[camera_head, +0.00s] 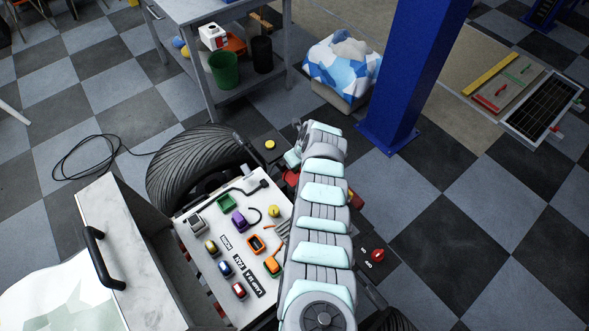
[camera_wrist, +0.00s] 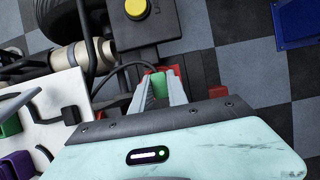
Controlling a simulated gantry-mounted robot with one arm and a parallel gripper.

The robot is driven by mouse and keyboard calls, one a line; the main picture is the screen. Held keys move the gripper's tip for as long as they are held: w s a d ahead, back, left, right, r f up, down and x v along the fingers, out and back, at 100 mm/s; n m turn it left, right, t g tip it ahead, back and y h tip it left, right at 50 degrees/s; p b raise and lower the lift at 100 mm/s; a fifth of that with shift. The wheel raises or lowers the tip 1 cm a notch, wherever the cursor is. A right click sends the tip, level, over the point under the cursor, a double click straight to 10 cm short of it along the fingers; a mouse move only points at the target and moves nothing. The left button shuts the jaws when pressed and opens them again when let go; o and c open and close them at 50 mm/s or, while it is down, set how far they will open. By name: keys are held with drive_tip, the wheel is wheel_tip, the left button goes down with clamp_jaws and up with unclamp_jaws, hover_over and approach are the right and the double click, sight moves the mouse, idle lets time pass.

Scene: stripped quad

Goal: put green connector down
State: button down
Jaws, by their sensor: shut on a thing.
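My gripper (camera_wrist: 160,84) is in the wrist view, with its two grey fingers closed on the small green connector (camera_wrist: 158,83). Only part of the connector shows between the fingertips. Red pieces lie just beside the fingertips, and I cannot tell whether they touch it. In the head view my arm reaches past the right side of the white panel (camera_head: 237,249), and the gripper's grip is hidden there. A green socket-like part (camera_head: 227,202) sits on the panel; it also shows at the left of the wrist view (camera_wrist: 10,125).
A yellow button box (camera_head: 270,145) stands beyond the panel, beside a large black tyre (camera_head: 196,163). A purple part (camera_head: 239,221) and several coloured parts sit on the panel. A red button (camera_head: 377,255) is right of my arm. A blue post (camera_head: 414,70) rises behind.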

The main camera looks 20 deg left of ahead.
drive_tip(key=shift+f+b, duration=1.2)
drive_tip(key=shift+f, duration=0.65)
drive_tip(key=shift+w, duration=0.1)
drive_tip(key=shift+f, duration=0.2)
drive_tip(key=c, duration=1.3)
unclamp_jaws()
